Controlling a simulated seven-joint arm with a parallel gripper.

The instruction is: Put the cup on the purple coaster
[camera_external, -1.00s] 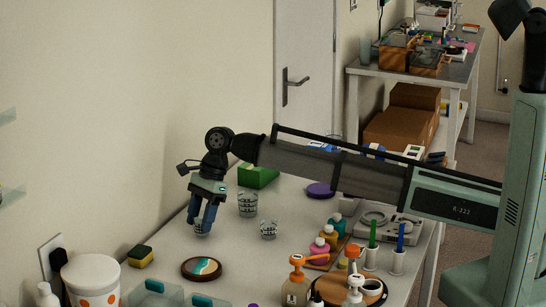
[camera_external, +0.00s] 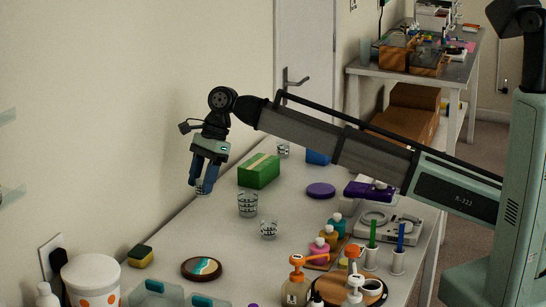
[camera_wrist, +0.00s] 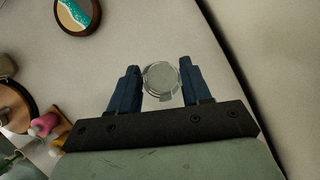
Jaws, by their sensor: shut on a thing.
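A small clear cup with dark markings (camera_external: 202,190) is between the fingers of my gripper (camera_external: 203,178), which is shut on it and holds it above the table's left side. In the wrist view the cup (camera_wrist: 161,76) shows as a round rim between the blue fingertips of my gripper (camera_wrist: 160,82). The purple coaster (camera_external: 321,190) lies flat and bare on the table, to the right of my gripper in the external view. It is not seen in the wrist view.

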